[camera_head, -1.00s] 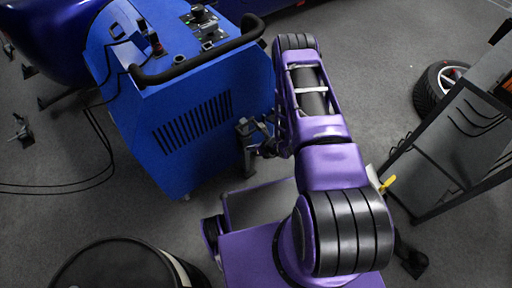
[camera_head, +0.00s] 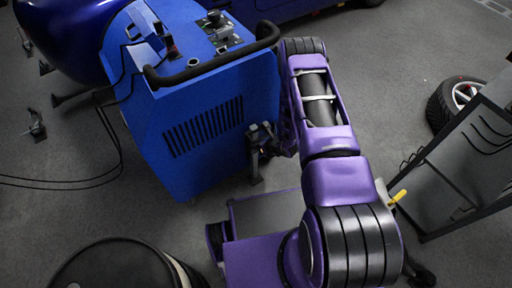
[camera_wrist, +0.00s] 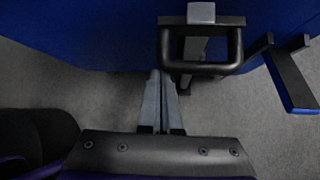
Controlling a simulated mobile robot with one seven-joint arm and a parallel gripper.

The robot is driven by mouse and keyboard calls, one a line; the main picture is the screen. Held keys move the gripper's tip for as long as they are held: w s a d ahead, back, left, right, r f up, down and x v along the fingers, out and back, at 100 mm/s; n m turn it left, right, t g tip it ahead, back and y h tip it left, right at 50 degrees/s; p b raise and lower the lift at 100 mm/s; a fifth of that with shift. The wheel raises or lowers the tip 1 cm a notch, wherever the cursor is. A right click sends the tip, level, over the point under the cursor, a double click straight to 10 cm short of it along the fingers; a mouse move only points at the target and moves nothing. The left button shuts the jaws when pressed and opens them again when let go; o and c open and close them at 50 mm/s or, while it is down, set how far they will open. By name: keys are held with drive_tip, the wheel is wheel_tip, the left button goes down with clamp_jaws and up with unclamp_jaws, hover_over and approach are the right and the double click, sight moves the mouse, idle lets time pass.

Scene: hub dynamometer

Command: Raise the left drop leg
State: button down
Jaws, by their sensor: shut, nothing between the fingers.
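The left drop leg (camera_head: 254,161) appears as a dark upright post at the near right corner of the blue dynamometer cabinet (camera_head: 200,110). In the wrist view a black loop handle (camera_wrist: 203,69) with a pale grey block above it hangs by the blue cabinet side; it seems to belong to that leg. My gripper (camera_wrist: 162,75) is shut and empty. Its fingertips lie just left of the handle's lower left corner in the picture; I cannot tell whether they touch it. In the head view my arm mostly hides the gripper.
A blue and black bracket (camera_wrist: 287,75) sticks out at the right of the wrist view. A black drum (camera_head: 115,265) stands at the near left, and a grey rack (camera_head: 455,165) with a tyre (camera_head: 440,108) behind it at the right. Cables lie on the left floor.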

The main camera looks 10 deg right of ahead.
wheel_tip(320, 180, up, 9)
drive_tip(key=p, duration=0.3)
drive_tip(key=shift+w+p, duration=0.15)
drive_tip(key=shift+p, duration=0.2)
drive_tip(key=shift+f, duration=0.15)
